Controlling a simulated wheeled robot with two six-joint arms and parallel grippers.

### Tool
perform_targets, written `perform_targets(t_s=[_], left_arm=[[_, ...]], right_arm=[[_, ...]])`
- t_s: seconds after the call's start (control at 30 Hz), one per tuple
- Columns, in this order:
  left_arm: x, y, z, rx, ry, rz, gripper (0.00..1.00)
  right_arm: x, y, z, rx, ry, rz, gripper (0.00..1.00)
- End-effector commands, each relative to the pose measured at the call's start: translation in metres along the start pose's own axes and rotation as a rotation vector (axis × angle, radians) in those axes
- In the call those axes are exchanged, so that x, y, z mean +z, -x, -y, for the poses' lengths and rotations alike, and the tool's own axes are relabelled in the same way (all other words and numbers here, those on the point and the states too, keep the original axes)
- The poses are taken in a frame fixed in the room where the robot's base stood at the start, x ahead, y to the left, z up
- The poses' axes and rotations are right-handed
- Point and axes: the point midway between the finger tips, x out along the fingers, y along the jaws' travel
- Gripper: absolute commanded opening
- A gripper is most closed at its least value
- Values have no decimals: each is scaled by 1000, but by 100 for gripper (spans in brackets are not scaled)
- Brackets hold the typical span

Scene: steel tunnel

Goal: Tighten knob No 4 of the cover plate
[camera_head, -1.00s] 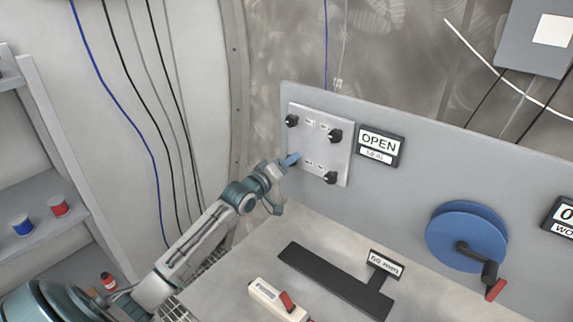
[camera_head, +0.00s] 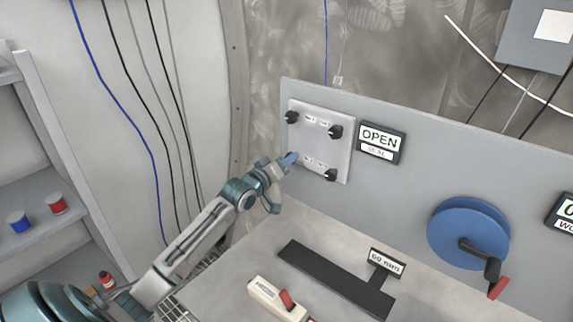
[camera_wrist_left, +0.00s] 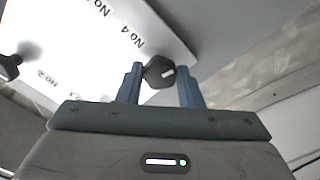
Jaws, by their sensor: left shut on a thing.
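The cover plate (camera_head: 318,145) is a pale square panel on the grey upright board, with black knobs near its corners. My left gripper (camera_head: 291,159) is at the plate's lower left corner, its blue fingers covering most of the knob there. In the left wrist view the dark knob No 4 (camera_wrist_left: 158,72) sits between the two blue fingers of my left gripper (camera_wrist_left: 160,86), beside the printed label "No 4". The gripper is shut on this knob. Other knobs show at the upper left (camera_head: 292,117), upper right (camera_head: 335,132) and lower right (camera_head: 331,174). My right gripper is not in view.
An "OPEN" sign (camera_head: 380,142) is right of the plate. A blue wheel (camera_head: 467,235) with a red-handled crank is further right. A black T-shaped piece (camera_head: 335,280) and a cream box with a red switch (camera_head: 277,298) are on the bench. A shelf (camera_head: 40,210) stands left.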

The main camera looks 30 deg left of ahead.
Motion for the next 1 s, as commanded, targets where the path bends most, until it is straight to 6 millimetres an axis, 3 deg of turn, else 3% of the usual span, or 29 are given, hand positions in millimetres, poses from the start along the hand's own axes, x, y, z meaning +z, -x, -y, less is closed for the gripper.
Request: perform_targets(t_s=[0.4,1.0], left_arm=[[2,0,3,0,-387,-1,10],[1,0,2,0,-931,0,10]], right_arm=[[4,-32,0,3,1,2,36],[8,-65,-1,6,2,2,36]])
